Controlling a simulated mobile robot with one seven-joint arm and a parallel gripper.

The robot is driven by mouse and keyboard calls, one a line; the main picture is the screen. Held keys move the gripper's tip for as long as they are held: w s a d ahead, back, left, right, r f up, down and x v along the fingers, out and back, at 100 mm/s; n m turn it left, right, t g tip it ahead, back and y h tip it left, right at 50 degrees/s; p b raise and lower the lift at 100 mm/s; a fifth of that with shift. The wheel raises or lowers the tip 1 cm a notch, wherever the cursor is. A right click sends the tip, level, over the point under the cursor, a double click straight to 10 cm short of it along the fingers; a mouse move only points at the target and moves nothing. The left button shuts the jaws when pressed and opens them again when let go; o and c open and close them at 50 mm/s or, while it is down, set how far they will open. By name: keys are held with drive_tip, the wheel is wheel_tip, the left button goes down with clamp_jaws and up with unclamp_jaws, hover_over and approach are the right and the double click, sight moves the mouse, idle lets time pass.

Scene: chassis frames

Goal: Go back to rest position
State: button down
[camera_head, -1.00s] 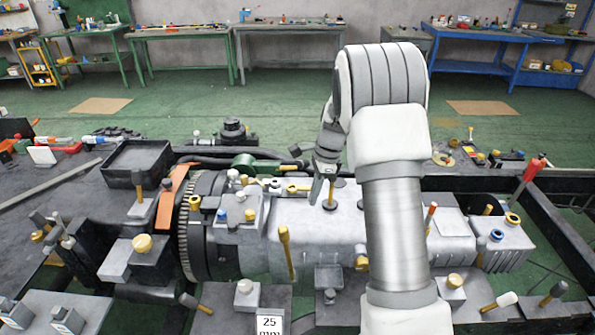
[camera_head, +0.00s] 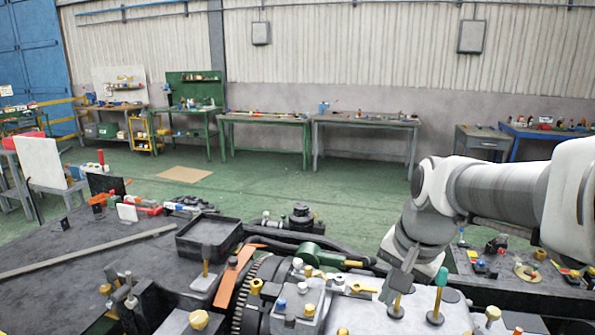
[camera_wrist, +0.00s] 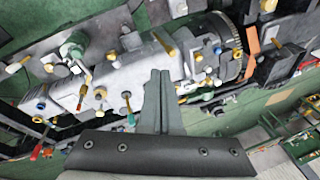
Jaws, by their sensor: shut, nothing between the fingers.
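My gripper (camera_wrist: 157,84) shows in the wrist view with its two grey fingers together and nothing between them. It hangs over the grey gearbox housing (camera_wrist: 125,82), which has several yellow, blue and green-capped pins. In the head view my gripper (camera_head: 392,286) is partly blurred against the housing (camera_head: 352,316), below my white and grey arm. The arm reaches in from the right side. I cannot tell whether the fingertips touch the housing; they appear above it.
A black square tray (camera_head: 209,238) sits left of the gear ring (camera_head: 252,292). A green-topped pin (camera_head: 438,296) stands close to the gripper. Workbenches (camera_head: 366,123) line the far wall.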

drive_tip(key=s+a+n+t+h, duration=0.1)
drive_tip(key=s+n+t, duration=0.1)
drive_tip(key=s+n, duration=0.5)
drive_tip(key=shift+s+r+n, duration=0.3)
drive_tip(key=shift+s+r, duration=0.1)
drive_tip(key=shift+s, duration=2.7)
